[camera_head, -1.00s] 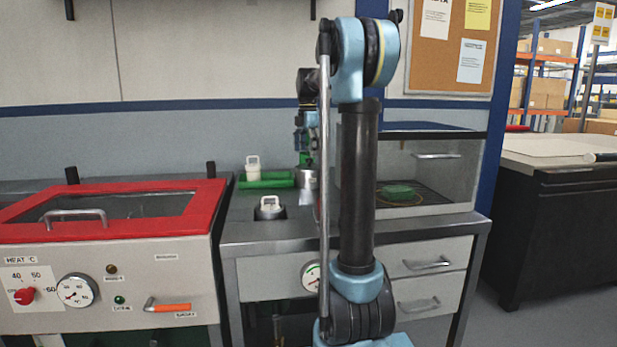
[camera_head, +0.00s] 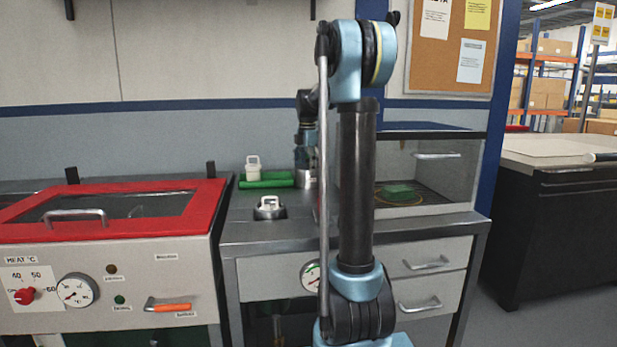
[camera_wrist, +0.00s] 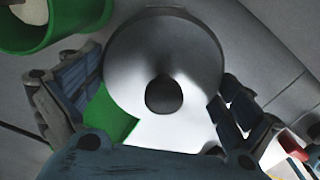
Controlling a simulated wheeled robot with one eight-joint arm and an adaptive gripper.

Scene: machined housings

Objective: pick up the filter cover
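A round, shiny metal piece with a dark round centre, which looks like the filter cover (camera_wrist: 190,55), lies between my gripper's fingers in the wrist view. The fingers are spread, and a gap shows at the left finger; whether the right one touches the rim is unclear. The fingertips are hard to make out in the head view.
A green tray (camera_head: 280,181) bears a white handled piece (camera_head: 253,168). Another white piece (camera_head: 270,203) sits in a dark ring on the bench (camera_head: 240,228). A red-lidded heater box (camera_head: 120,232) stands left, and a glass-fronted cabinet (camera_head: 430,175) stands close on the right.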

